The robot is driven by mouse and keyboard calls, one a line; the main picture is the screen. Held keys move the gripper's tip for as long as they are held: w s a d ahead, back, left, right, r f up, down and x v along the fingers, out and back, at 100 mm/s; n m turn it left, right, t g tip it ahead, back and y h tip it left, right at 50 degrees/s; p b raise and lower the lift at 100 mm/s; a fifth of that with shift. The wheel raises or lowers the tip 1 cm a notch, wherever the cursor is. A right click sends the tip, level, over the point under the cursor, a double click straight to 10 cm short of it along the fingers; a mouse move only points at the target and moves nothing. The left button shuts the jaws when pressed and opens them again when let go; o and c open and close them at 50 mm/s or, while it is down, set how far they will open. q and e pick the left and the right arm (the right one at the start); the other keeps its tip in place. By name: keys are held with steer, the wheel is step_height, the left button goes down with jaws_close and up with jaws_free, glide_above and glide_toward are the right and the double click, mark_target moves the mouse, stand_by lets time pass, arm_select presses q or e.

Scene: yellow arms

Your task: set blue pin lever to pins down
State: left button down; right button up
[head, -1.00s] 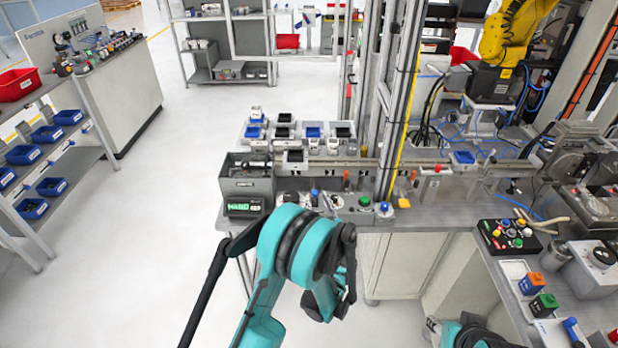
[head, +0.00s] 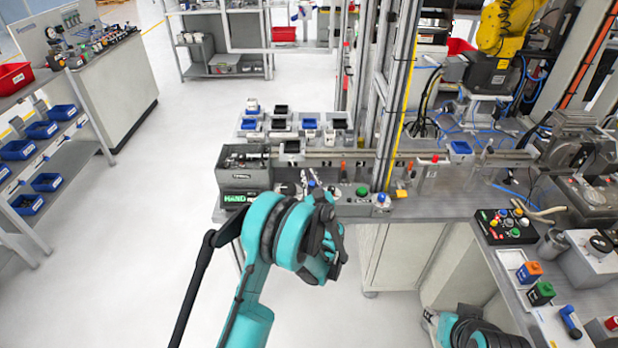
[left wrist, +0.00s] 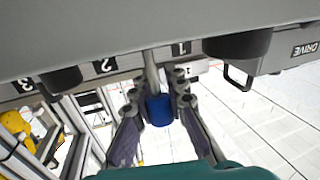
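In the left wrist view the blue pin lever (left wrist: 159,111) shows as a blue knob on a metal shaft. It sticks out below a grey panel edge, close to the label 1. My left gripper (left wrist: 160,84) is open, with one finger on each side of the lever and gaps beside the knob. In the head view my left gripper (head: 322,222) is at the front edge of the bench, mostly hidden by its own teal arm. The pins themselves, and whether they are up or down, cannot be made out. My right gripper is out of view.
Dark cylinders (left wrist: 236,46) stick out of the panel on both sides of the lever. A grey box with a green display (head: 242,180) stands left of my left gripper. A green button (head: 362,191) and a blue button (head: 382,198) lie to its right.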

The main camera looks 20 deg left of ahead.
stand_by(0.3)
arm_select(q)
steer(key=b, duration=0.1)
steer(key=t+b, duration=0.1)
steer(key=b, duration=0.1)
steer(key=shift+s+d+f+y, duration=0.1)
steer(key=shift+s+f+y, duration=0.15)
steer(key=shift+s+y, duration=0.05)
steer(key=shift+s+r+n+t+y+b, duration=0.2)
steer(key=shift+r+n+t+y+b, duration=0.15)
steer(key=shift+b, duration=0.35)
steer(key=c, duration=1.5)
jaws_free()
